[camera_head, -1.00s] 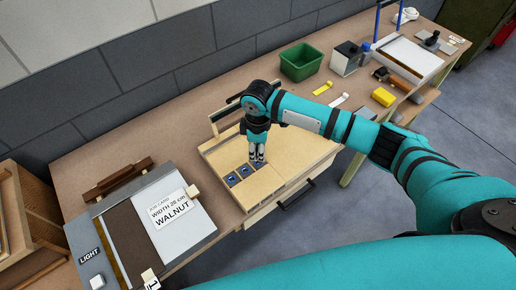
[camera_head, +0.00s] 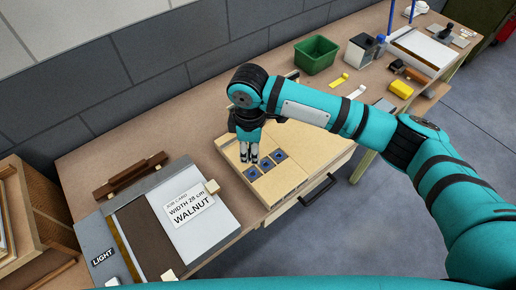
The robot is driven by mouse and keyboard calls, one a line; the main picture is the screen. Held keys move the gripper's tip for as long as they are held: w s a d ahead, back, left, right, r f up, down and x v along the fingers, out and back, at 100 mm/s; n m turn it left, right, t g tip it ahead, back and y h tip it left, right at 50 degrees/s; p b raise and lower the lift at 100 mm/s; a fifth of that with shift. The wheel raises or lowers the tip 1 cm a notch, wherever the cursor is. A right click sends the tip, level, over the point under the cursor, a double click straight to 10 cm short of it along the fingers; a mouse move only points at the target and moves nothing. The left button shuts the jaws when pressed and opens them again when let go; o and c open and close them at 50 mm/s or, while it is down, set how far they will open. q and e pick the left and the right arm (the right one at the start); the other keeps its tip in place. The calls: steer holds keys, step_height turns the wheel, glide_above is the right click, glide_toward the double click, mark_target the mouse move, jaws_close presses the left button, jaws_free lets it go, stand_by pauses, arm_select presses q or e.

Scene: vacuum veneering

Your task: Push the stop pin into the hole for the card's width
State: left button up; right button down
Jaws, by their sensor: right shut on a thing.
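The job card (camera_head: 190,207) lies on the pale panel at left and reads width 28 cm, walnut. The pale wooden stop board (camera_head: 285,180) sits mid-bench. It has a row of blue squares with dark centres: the left one (camera_head: 252,173), the middle one (camera_head: 265,165) and the right one (camera_head: 280,156). My right gripper (camera_head: 249,159) points down over the board, just behind the left blue square in the picture. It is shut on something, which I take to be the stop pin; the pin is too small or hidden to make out. My left gripper is out of view.
A green bin (camera_head: 316,55), a grey-white box (camera_head: 360,50) and a yellow block (camera_head: 401,89) stand toward the back right. A brown wooden rack (camera_head: 135,175) lies at left, near a "LIGHT" label (camera_head: 103,257). A dark drawer handle (camera_head: 318,190) juts from the bench front.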

steer(key=shift+d, duration=0.25)
steer(key=shift+a+r+p, duration=0.15)
steer(key=shift+a+p, duration=0.1)
steer(key=shift+p, duration=0.3)
steer(key=shift+f+b, duration=0.3)
steer(key=shift+f, duration=0.5)
step_height(320, 180, down, 2)
steer(key=shift+f+b, duration=0.25)
steer(key=shift+b, duration=0.25)
steer(key=shift+f, duration=0.7)
steer(key=shift+f+b, duration=0.3)
steer(key=shift+b, duration=0.05)
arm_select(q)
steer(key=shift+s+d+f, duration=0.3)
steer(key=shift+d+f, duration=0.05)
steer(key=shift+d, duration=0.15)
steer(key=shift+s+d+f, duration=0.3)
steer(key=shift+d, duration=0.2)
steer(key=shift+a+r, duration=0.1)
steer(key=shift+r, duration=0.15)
